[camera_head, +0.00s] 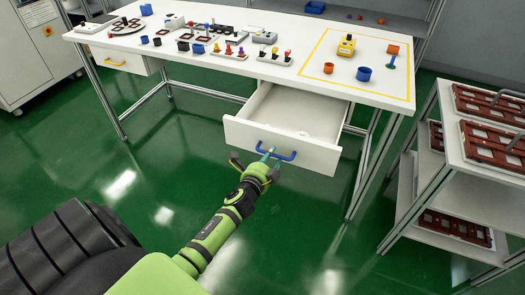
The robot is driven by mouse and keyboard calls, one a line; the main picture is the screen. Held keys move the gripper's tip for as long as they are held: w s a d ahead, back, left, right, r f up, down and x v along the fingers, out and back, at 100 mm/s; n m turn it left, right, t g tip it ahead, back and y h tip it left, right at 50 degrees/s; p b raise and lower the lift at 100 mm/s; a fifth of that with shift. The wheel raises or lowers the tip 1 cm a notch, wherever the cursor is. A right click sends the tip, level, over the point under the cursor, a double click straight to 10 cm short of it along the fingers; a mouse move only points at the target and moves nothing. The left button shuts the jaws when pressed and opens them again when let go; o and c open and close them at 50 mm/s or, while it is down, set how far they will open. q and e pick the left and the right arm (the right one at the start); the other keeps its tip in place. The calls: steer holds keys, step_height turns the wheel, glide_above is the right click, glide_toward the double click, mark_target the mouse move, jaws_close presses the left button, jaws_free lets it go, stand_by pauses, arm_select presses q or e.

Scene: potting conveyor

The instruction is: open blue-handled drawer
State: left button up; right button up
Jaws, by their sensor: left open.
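The white drawer (265,138) under the table's middle is pulled out, and its inside shows. Its blue handle (276,152) is on the front panel. A small pale item (303,134) lies inside the drawer. My left gripper (254,158) is open at the front panel, with its fingertips close to the left part of the blue handle. I cannot tell whether the fingers touch the handle. My right gripper is out of view.
The white table (240,72) holds several small parts, cups and a yellow-outlined area. A second drawer with a yellow handle (116,63) is at left. A shelf cart (455,150) with brown trays stands at right. The green floor in front is clear.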

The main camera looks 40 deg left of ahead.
arm_select(q)
steer(key=v, duration=1)
steer(key=s+d+f+n+g+h, duration=0.1)
steer(key=s+d+f+n+g, duration=0.1)
steer(key=s+f, duration=0.5)
steer(key=s+d+f+n+g+h, duration=0.1)
steer(key=s+d+f+n+g, duration=0.15)
steer(key=f, duration=0.85)
steer(key=s+d+f+n+g+h, duration=0.1)
steer(key=s+d+f+n+g, duration=0.2)
steer(key=f, duration=0.6)
steer(key=s+d+f+n+g, duration=0.1)
steer(key=s+f, duration=0.3)
steer(key=s, duration=0.4)
steer(key=s+d+f+n+g, duration=0.1)
steer(key=s+f+n+g, duration=0.1)
steer(key=s, duration=0.7)
steer(key=s+d+f+n+g+p, duration=0.1)
steer(key=s+f+n+g, duration=0.1)
steer(key=s+f, duration=0.4)
steer(key=s+g, duration=0.1)
steer(key=s, duration=0.1)
steer(key=shift+s+f+g+h, duration=0.2)
steer(key=shift+s+g+h, duration=0.1)
steer(key=shift+g, duration=0.05)
